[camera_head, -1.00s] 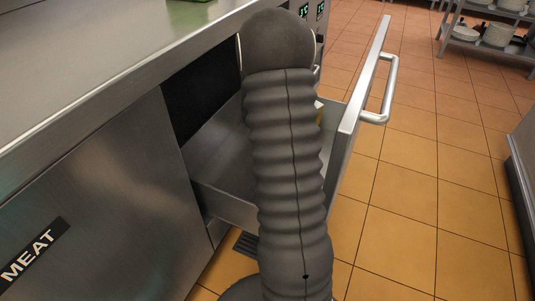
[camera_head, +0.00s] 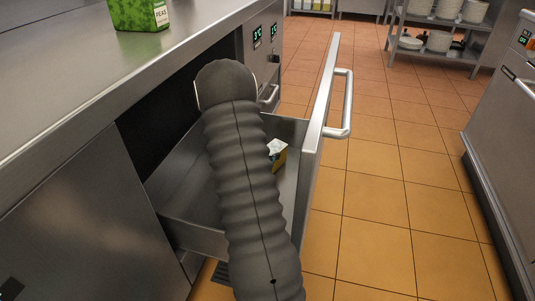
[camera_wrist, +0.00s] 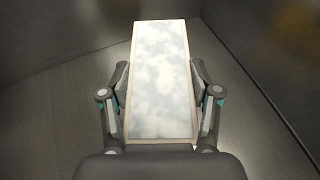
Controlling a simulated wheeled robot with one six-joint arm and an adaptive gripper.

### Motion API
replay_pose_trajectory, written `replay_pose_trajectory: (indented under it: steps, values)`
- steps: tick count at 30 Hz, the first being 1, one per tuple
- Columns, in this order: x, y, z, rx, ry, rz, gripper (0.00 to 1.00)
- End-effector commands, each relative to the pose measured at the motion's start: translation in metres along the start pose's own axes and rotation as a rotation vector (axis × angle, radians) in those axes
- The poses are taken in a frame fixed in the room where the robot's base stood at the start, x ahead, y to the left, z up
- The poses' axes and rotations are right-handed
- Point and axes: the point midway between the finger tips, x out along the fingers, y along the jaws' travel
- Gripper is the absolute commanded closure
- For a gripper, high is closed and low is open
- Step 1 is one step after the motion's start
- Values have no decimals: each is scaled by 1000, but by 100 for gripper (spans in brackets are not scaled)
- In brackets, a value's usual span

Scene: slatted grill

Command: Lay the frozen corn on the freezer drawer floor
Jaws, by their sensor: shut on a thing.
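My gripper (camera_wrist: 160,75) is shut on the frozen corn (camera_wrist: 160,105), a box whose pale, frosty face fills the space between the fingers in the wrist view. In the head view a white and yellow-green part of the box (camera_head: 277,154) shows past my arm, inside the open freezer drawer (camera_head: 195,226). The grey metal drawer floor (camera_wrist: 60,110) and walls surround the box in the wrist view. I cannot tell whether the box touches the floor. My arm hides the gripper in the head view.
A green peas box (camera_head: 140,15) stands on the steel counter (camera_head: 60,75) above the drawer. The drawer front with its handle (camera_head: 342,105) stands out over the tiled floor (camera_head: 390,200). A shelf of plates (camera_head: 440,40) is at the back right.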

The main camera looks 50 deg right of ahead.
Motion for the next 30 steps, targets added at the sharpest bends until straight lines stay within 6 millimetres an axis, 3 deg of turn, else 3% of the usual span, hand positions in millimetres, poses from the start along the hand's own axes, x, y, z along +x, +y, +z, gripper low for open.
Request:
replay_pose_trajectory:
  steps: [12, 13, 15, 26, 30]
  values:
    - [2, 1, -3, 2, -3, 1, 100]
    - [1, 0, -3, 1, -1, 1, 31]
    - [1, 0, -3, 1, -1, 1, 13]
    - [1, 0, -1, 1, -1, 1, 13]
    - [-8, 2, 0, 1, -1, 3, 13]
